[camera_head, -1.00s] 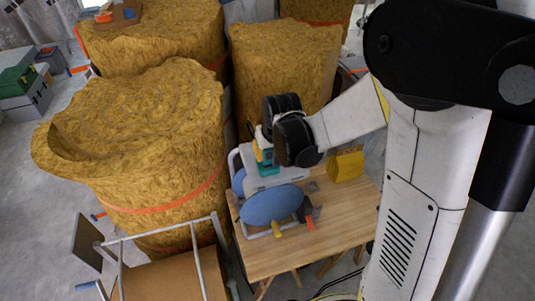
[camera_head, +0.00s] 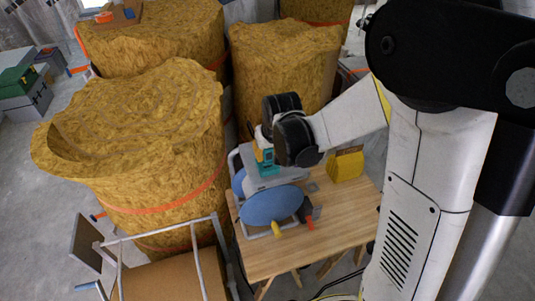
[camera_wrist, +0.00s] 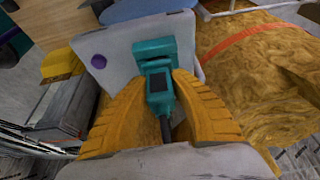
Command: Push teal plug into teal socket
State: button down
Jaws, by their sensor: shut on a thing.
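The teal plug (camera_wrist: 160,92) has a dark patch on its face and a dark cable at its near end. My gripper (camera_wrist: 172,82) has its ridged orange fingers closed on both sides of the plug. The teal socket (camera_wrist: 153,48) is on a pale grey panel. The plug's far end lines up with the socket and meets or overlaps it in this view; I cannot tell how deep it sits. In the head view, the socket (camera_head: 267,168) shows on the grey box on the wooden table, just below my gripper (camera_head: 259,152). The plug is not clear there.
A purple knob (camera_wrist: 99,61) sits on the panel. Blue discs (camera_head: 272,205) flank the box in its pale tube frame. A yellow block (camera_head: 346,165) stands behind it on the wooden table (camera_head: 300,248). Large straw-coloured bales (camera_head: 140,140) stand close at the left and back.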

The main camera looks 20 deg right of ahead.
jog(key=c, duration=2.2)
grip_release()
jog(key=shift+f+b, duration=0.55)
jog(key=shift+b, duration=0.05)
jog(key=o, duration=1.1)
jog(key=v, duration=1.2)
jog(key=shift+r, duration=0.1)
jog(key=s+t+b, duration=0.1)
jog(key=s, duration=0.4)
jog(key=s+b, duration=0.1)
jog(key=s, duration=0.4)
jog(key=s+t+b, duration=0.1)
jog(key=s, duration=0.4)
jog(key=shift+s+f+t, duration=0.1)
jog(key=shift+f+t, duration=0.2)
jog(key=shift+f, duration=0.1)
